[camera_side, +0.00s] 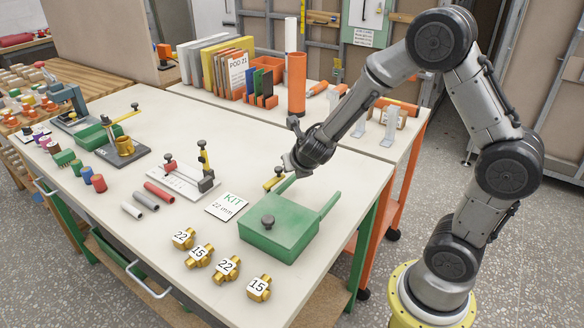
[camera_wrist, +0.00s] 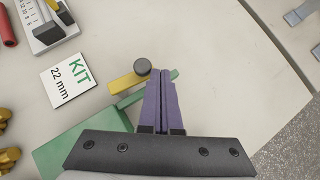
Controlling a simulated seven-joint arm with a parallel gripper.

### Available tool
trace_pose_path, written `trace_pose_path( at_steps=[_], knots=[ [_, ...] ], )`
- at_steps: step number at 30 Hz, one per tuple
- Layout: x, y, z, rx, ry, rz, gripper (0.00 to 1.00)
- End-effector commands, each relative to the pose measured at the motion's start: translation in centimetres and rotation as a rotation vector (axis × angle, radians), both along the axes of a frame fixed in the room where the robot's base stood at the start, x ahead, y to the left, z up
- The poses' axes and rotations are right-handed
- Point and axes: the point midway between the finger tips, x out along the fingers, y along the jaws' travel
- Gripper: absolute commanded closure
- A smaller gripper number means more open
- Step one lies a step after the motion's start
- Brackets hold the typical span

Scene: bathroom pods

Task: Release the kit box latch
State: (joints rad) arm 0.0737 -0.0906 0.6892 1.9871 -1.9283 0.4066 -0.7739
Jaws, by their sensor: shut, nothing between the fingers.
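The green kit box (camera_side: 282,232) stands at the near right of the bench, with a black knob on its top. At its far side is a yellow latch bar (camera_side: 273,184) with a dark round knob; in the wrist view the bar (camera_wrist: 123,84) and knob (camera_wrist: 142,66) lie just left of my fingertips. My gripper (camera_side: 288,168) is at the latch, over the box's far edge. In the wrist view its purple fingers (camera_wrist: 161,76) are together and empty, close beside the knob; I cannot tell whether they touch it. The fingers and palm hide part of the box.
A white "KIT 22 mm" card (camera_side: 229,205) lies left of the box. Several brass fittings (camera_side: 227,266) sit along the front edge. The bench right of the latch is clear.

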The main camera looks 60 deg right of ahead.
Motion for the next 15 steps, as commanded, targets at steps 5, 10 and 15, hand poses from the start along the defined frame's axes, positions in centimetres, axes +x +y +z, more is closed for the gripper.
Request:
trace_pose_path(
  at_steps=[5,10,15],
  knots=[
    [-0.8,0.1,0.1,-0.001,-0.001,0.0,1.0],
    [-2.8,0.2,0.1,-0.001,-0.001,0.0,1.0],
    [-5.0,0.4,1.3,0.0,-0.006,-0.001,1.0]
  ],
)
